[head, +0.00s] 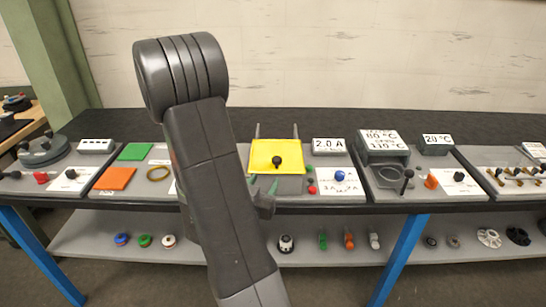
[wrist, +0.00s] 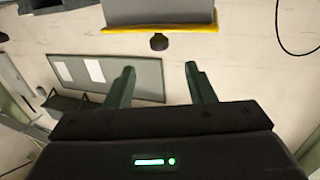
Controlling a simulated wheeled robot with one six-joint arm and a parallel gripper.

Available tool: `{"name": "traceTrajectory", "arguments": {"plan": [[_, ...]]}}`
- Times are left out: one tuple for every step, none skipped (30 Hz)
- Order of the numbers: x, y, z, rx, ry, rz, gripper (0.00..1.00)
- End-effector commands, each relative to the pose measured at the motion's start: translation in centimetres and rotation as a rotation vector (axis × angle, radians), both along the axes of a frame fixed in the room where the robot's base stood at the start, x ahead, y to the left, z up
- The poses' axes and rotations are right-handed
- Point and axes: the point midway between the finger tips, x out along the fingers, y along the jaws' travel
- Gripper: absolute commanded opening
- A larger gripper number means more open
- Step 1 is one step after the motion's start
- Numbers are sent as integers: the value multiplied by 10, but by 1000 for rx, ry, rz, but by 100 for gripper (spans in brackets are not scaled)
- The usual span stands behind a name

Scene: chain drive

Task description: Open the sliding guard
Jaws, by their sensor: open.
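The sliding guard is a yellow plate (head: 264,147) with a black knob (head: 277,161) on it, on a grey unit in the middle of the bench. In the wrist view, the guard's yellow edge (wrist: 185,28) is at the top, with the knob (wrist: 158,42) by it. My gripper (head: 263,185) is at the front of the guard, partly hidden behind my arm. In the wrist view, my gripper (wrist: 159,68) is open and empty. The knob lies beyond its fingertips, roughly in line with the gap, and appears apart from them.
Right of the guard are red and green buttons (head: 311,189), a 2.0 A display (head: 329,145) and a white card with a blue knob (head: 340,177). Farther right is a heater unit (head: 384,143). Orange (head: 115,179) and green (head: 136,151) plates lie to the left.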

Motion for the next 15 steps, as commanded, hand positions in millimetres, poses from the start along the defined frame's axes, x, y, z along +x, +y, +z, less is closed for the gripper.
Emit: {"name": "traceTrajectory", "arguments": {"plan": [[1,-1,0,-3,-3,-3,49],[3,-1,1,-3,-4,-4,49],[6,-2,1,-4,-5,-5,49],[9,-4,2,-4,-5,-6,49],[12,-5,2,-3,-5,-7,49],[17,-7,3,-3,-5,-7,49],[22,-9,3,-3,-5,-7,49],[26,-11,2,-3,-4,-8,49],[34,-13,3,-3,-4,-7,49],[40,-15,3,-3,-4,-8,49],[46,-17,3,-3,-4,-7,49],[53,-19,3,-3,-4,-8,49],[59,-21,4,-3,-4,-7,49],[66,-23,4,-2,-5,-7,49],[74,-26,3,-2,-3,-7,49]]}}
